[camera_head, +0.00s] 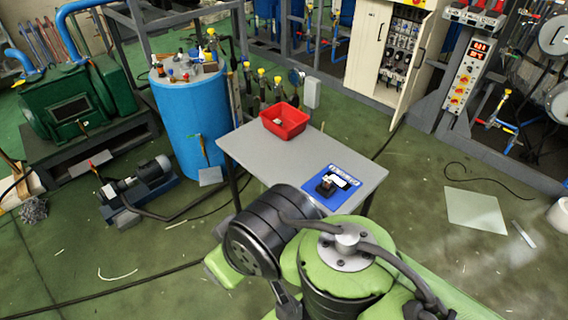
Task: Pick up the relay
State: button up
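A small black item with a reddish top (326,186) sits on a blue mat (316,194) near the front right of a grey table (260,159). A white label or piece lies against it. It may be the relay, but it is too small to be sure. A small pale item (277,121) lies inside a red bin (291,128) at the table's back; I cannot tell what it is. My green and black arm is folded in front of the table's near edge. I cannot make out my gripper; the arm links seem to hide it.
A blue tank (193,122) stands close to the table's left side. A pump (137,186) sits on the floor further left. An open white cabinet (384,50) stands behind. The table between bin and mat is clear, and floor to its right is mostly free.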

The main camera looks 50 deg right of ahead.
aim_at(328, 182)
jog(key=z, duration=1.95)
